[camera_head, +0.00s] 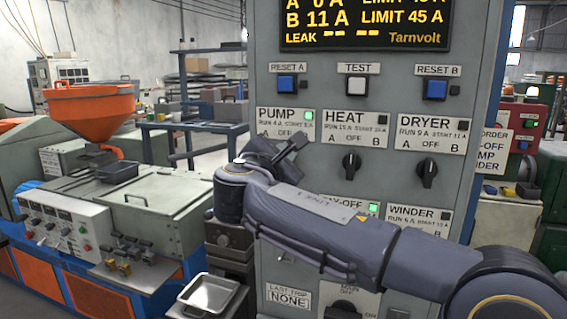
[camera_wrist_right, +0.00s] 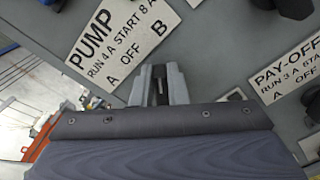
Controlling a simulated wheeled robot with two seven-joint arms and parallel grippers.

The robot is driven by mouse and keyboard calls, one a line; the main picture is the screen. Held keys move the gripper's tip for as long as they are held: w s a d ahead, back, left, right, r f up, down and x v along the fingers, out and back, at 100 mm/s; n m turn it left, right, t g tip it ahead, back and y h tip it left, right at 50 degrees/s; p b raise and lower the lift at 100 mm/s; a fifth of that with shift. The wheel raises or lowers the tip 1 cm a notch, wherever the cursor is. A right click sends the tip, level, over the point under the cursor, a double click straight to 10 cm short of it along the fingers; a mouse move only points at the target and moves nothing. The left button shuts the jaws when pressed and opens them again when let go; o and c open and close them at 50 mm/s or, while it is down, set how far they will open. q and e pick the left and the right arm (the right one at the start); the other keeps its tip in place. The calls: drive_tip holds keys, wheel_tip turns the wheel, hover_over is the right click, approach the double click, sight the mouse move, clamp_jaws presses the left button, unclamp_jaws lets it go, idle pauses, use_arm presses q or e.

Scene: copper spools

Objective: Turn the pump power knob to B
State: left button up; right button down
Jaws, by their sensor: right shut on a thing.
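The pump plate (camera_head: 286,122) is on the grey panel in the head view, marked A, OFF and B, with its green lamp (camera_head: 308,115) lit. My right gripper (camera_head: 291,146) reaches in front of the panel just below this plate and hides the pump knob there. In the right wrist view the pump plate (camera_wrist_right: 124,39) lies tilted above my right gripper (camera_wrist_right: 159,83). Its two fingers are shut on the dark pump knob (camera_wrist_right: 158,91), of which only a narrow strip shows. Which mark the knob points to cannot be told. My left gripper is not in view.
The heat knob (camera_head: 351,164) and dryer knob (camera_head: 428,172) are to the right. The pay-off lamp (camera_head: 374,208) is green; my right arm covers much of that row. The display (camera_head: 350,22) reads B 11 A. A metal tray (camera_head: 207,294) stands lower left.

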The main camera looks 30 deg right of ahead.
drive_tip(key=shift+f+m+b, duration=0.15)
drive_tip(key=shift+m+b, duration=0.15)
drive_tip(key=shift+m, duration=0.2)
drive_tip(key=c, duration=1.4)
unclamp_jaws()
drive_tip(key=shift+c, duration=0.2)
drive_tip(key=shift+s, duration=0.1)
drive_tip(key=b+v, duration=0.1)
drive_tip(key=v, duration=0.6)
drive_tip(key=shift+s+a, duration=0.2)
drive_tip(key=shift+a, duration=0.05)
